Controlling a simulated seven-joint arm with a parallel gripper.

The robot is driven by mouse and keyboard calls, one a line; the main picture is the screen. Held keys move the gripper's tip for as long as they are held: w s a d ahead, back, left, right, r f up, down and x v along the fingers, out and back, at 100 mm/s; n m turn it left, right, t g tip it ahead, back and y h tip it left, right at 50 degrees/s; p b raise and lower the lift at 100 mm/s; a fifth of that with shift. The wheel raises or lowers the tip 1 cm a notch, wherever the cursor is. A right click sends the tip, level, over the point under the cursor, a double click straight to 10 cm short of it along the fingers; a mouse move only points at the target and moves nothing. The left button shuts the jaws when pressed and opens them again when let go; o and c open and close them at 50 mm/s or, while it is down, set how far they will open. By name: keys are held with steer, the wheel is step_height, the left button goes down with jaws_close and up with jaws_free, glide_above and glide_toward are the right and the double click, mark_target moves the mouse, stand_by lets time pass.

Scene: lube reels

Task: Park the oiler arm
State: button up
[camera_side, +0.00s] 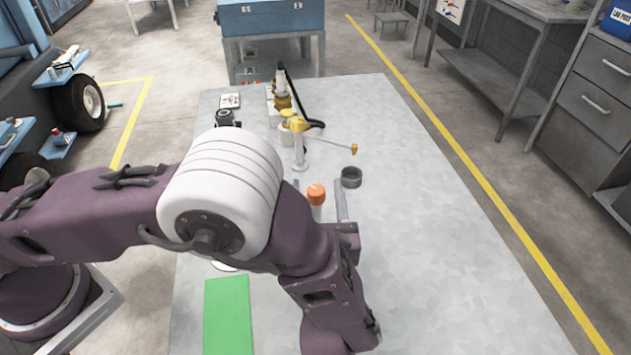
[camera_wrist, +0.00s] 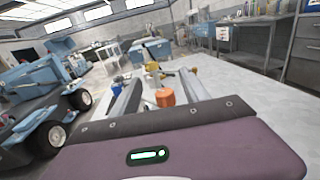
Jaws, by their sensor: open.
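The oiler arm (camera_side: 330,144) looks to be the thin pale rod in the side view. It reaches right from a yellow-topped white post (camera_side: 301,160) and ends in a yellow tip. In the wrist view small yellow parts (camera_wrist: 152,67) show beyond the fingers, but I cannot make out the rod there. My gripper (camera_wrist: 161,82) is open, its two grey fingers apart and pointing away over the table. An orange-capped cylinder (camera_side: 316,194) stands near the fingers; in the wrist view its cap (camera_wrist: 165,97) appears between them. My arm hides part of the gripper in the side view.
A dark grey ring or cup (camera_side: 351,178) sits right of the post. A brass-and-white device with a black hose (camera_side: 283,98) stands behind it. A small black fitting (camera_side: 226,118) is at left. A green mat (camera_side: 228,315) lies in front. The table's right side is clear.

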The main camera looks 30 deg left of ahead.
mark_target(316, 201)
step_height(316, 201, down, 4)
steer(key=shift+w+a+f, duration=0.1)
steer(key=shift+f, duration=0.15)
steer(key=x, duration=0.7)
jaws_close()
stand_by(0.9)
